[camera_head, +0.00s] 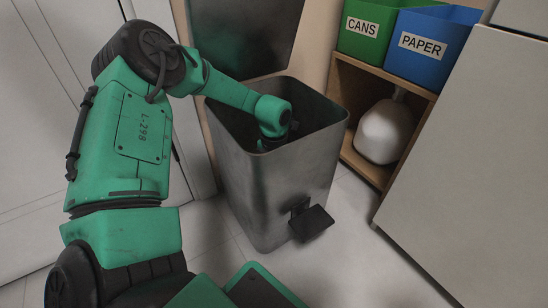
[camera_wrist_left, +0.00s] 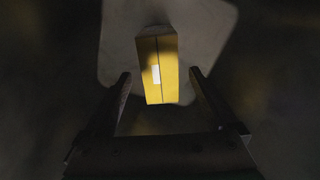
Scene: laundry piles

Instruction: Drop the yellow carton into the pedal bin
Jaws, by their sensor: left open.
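The grey metal pedal bin (camera_head: 270,195) stands on the floor with its lid raised. My left arm reaches down through its open top, and my left gripper (camera_head: 275,140) is inside, mostly hidden by the arm and rim. In the left wrist view the gripper's two fingers (camera_wrist_left: 159,74) are spread apart. The yellow carton (camera_wrist_left: 160,72), with a small white label, shows between and beyond them, with gaps on both sides. It is seen over the pale bin bottom (camera_wrist_left: 205,40); I cannot tell whether it rests there. The head view hides the carton. My right gripper is out of view.
A black pedal (camera_head: 311,222) sticks out from the bin's front. To the right, a wooden shelf (camera_head: 346,85) holds a green CANS box (camera_head: 365,38), a blue PAPER box (camera_head: 422,62) and a white jug (camera_head: 384,132). A pale cabinet (camera_head: 470,165) stands at the far right.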

